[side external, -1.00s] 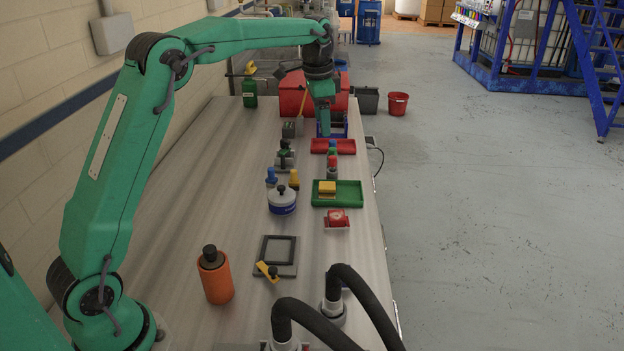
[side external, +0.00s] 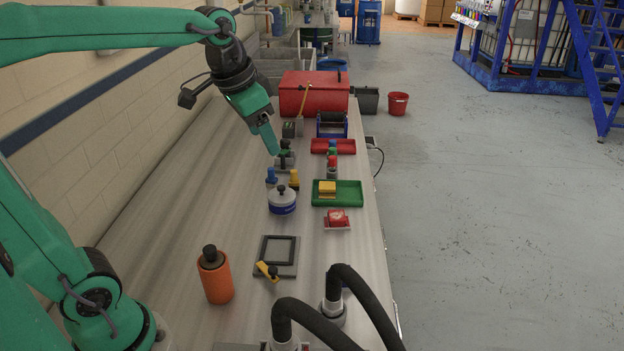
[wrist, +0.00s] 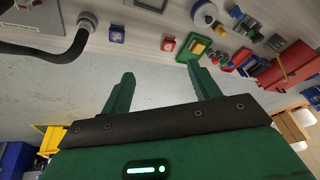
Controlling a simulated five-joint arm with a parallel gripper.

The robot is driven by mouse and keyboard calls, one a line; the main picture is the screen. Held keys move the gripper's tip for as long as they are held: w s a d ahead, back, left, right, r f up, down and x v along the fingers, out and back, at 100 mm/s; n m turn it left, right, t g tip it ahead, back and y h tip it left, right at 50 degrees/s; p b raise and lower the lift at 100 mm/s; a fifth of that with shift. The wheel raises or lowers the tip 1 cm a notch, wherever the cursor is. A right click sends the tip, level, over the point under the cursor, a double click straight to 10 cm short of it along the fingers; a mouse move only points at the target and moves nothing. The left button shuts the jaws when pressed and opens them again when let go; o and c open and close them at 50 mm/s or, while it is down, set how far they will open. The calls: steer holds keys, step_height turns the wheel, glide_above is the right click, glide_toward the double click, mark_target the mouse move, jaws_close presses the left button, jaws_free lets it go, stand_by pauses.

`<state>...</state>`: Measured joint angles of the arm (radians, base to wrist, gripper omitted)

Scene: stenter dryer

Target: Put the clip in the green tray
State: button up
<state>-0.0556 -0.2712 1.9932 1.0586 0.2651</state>
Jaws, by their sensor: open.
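The green tray (side external: 353,194) lies flat at the right side of the bench, with a yellow block (side external: 327,187) at its left. It also shows in the wrist view (wrist: 187,55). I cannot tell for certain which small thing is the clip; a grey fixture with a dark green knob (side external: 285,157) stands on the bench left of the red tray. My gripper (side external: 274,150) is tilted downward and appears in front of or near that fixture. In the wrist view my gripper (wrist: 160,70) has its two fingers wide apart, with nothing between them.
A red tray (side external: 347,146) lies behind the green one, with small coloured bottles (side external: 332,160) between. An orange bottle (side external: 216,278) and black hoses (side external: 365,300) are nearer. The bench's left is clear.

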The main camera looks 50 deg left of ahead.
steer(key=s+d+f+n, duration=0.1)
steer(key=s+f, duration=0.2)
steer(key=s, duration=0.3)
steer(key=s+d+f+n+t, duration=0.1)
steer(key=s+f, duration=0.2)
steer(key=s, duration=0.3)
steer(key=shift+s+f, duration=0.2)
steer(key=shift+f, duration=0.1)
stand_by(0.6)
